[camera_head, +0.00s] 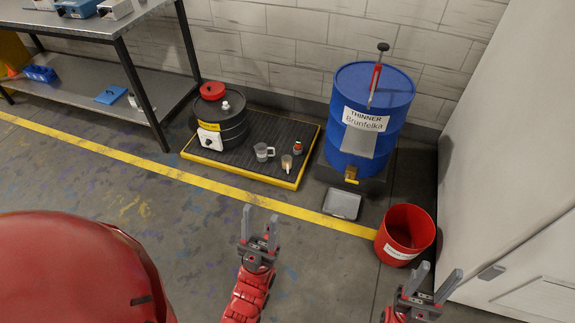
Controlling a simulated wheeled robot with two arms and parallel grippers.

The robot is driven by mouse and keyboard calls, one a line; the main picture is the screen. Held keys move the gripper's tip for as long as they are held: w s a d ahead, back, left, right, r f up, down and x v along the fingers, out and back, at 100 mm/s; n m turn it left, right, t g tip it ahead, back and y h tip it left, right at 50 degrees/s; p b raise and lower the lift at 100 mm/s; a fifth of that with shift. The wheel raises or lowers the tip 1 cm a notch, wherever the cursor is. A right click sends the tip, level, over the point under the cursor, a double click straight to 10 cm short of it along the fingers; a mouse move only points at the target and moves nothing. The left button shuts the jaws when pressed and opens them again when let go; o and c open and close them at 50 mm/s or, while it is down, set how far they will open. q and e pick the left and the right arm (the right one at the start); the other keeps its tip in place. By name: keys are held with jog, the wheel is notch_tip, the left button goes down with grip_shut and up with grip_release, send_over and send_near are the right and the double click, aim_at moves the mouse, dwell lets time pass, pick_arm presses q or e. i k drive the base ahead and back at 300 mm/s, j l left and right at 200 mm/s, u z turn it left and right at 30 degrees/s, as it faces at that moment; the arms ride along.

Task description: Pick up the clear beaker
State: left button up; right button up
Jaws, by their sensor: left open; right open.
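A clear beaker (263,151) with a handle on its right stands upright on the black spill pallet (266,127) with yellow edges. It is beside the black drum. My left gripper (260,219) is open and empty over the floor, on the near side of the pallet and apart from the beaker. My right gripper (434,283) is open and empty at the lower right, near the red bucket and far from the beaker.
A black drum (221,122) and small containers (287,163) share the pallet. A blue thinner drum (371,110), grey tray (342,204) and red bucket (404,234) stand to the right. A shelf table (120,86) is at left. The middle floor is clear.

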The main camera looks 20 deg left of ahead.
aim_at(286, 161)
jog(key=i+j, duration=0.45)
jog(key=j, duration=0.15)
jog(key=i+j, duration=0.95)
jog(key=j, duration=0.2)
jog(key=i+j, duration=0.95)
jog(key=j, duration=0.25)
